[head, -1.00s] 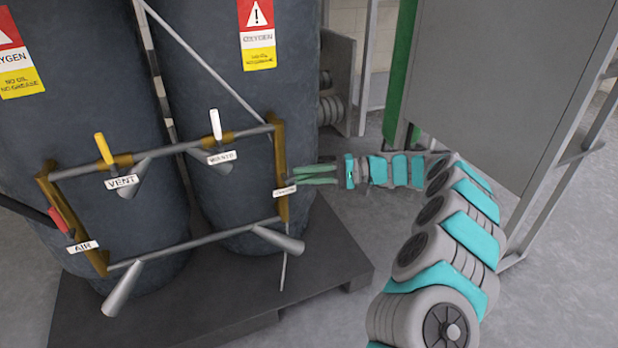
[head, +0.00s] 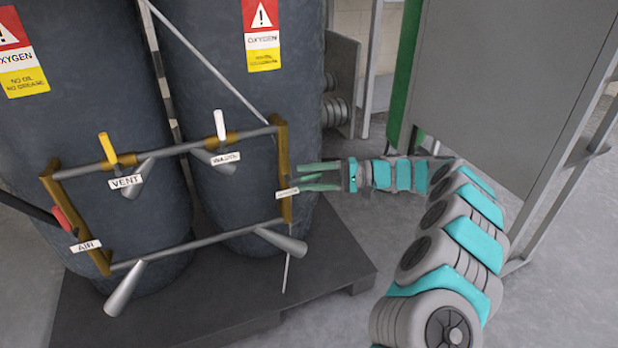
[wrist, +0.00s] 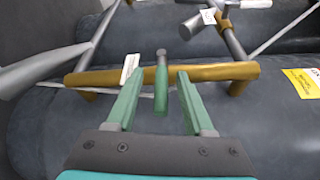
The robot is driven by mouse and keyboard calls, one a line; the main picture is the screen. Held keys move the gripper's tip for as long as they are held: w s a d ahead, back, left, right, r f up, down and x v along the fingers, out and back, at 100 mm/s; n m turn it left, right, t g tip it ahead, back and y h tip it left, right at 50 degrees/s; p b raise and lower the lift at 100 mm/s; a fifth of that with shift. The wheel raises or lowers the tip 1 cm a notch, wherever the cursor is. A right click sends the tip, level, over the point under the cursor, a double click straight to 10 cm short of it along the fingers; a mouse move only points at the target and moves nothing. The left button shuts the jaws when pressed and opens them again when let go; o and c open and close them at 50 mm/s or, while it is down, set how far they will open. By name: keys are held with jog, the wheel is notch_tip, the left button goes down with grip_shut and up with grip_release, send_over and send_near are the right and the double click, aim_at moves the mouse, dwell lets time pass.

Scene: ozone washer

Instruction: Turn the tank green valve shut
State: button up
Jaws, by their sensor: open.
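The green valve handle (wrist: 161,88) shows in the wrist view at the brass end bar (wrist: 215,72) of the pipe frame. It points back toward my gripper (wrist: 158,76). My gripper is open, with one finger on each side of the handle and a visible gap to each. In the head view my gripper (head: 299,177) reaches in from the right to the frame's right brass bar (head: 282,150). A white tag (head: 287,192) hangs there, its text unreadable. I cannot make out the green handle apart from the green fingers in the head view.
Dark tanks (head: 250,110) stand behind the frame on a dark pallet (head: 335,262). The frame also carries a yellow vent valve (head: 107,147), a white valve (head: 220,126) and a red air valve (head: 64,220). A grey cabinet (head: 510,80) stands close behind my arm.

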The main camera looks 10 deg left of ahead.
aim_at(316, 177)
jog(key=v, duration=0.7)
jog(key=shift+d, duration=0.4)
